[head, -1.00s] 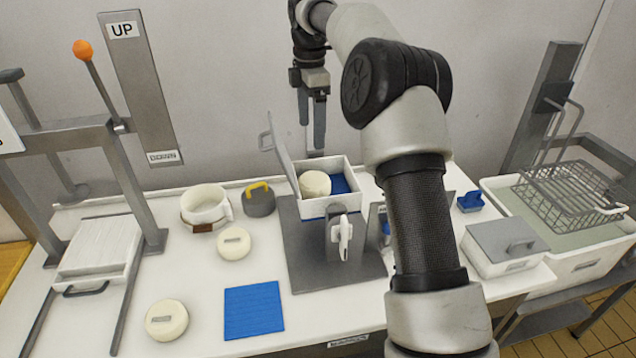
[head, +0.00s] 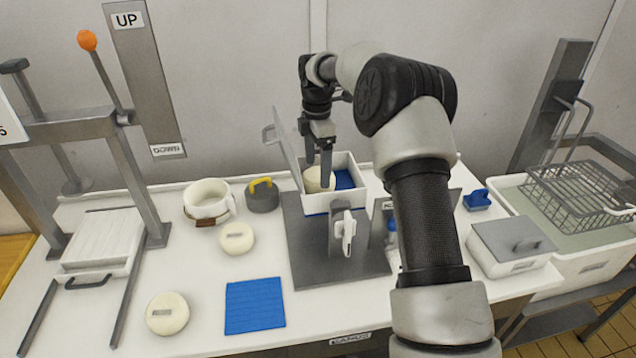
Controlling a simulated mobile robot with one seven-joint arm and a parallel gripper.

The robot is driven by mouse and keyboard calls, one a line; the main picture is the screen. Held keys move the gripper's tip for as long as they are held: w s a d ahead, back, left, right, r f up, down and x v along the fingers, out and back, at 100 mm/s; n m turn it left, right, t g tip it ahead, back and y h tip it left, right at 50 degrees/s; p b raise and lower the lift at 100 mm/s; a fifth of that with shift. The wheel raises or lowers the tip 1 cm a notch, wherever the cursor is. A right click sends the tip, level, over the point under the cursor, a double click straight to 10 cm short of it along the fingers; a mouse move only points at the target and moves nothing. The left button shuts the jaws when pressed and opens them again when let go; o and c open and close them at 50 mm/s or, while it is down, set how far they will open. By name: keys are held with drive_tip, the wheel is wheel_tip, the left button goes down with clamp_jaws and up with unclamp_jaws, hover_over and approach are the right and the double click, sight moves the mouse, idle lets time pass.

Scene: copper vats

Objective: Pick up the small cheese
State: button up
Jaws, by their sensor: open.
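A small round cream cheese (head: 313,183) sits in the left part of an open white box (head: 335,202), with blue lining beside it. My gripper (head: 319,174) is open and points down over this cheese, with its fingers in front of or around it. I cannot tell whether they touch it. Two other round cheeses with small label marks lie on the table, one near the middle (head: 237,238) and a slightly larger-looking one nearer the front (head: 167,313).
The box's lid (head: 287,146) stands raised at its left. A white cup-like mould (head: 207,203) and a grey weight with a yellow handle (head: 262,195) stand left of the box. A blue mat (head: 254,305) lies in front. A lidded white container (head: 511,246) is at the right.

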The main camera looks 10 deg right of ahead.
sight(318, 174)
wheel_tip(318, 174, down, 4)
drive_tip(key=shift+d+f, duration=0.1)
drive_tip(key=shift+f, duration=0.15)
drive_tip(key=shift+c, duration=0.4)
drive_tip(key=c, duration=1.2)
drive_tip(key=shift+d+r, duration=0.1)
drive_tip(key=shift+r, duration=0.1)
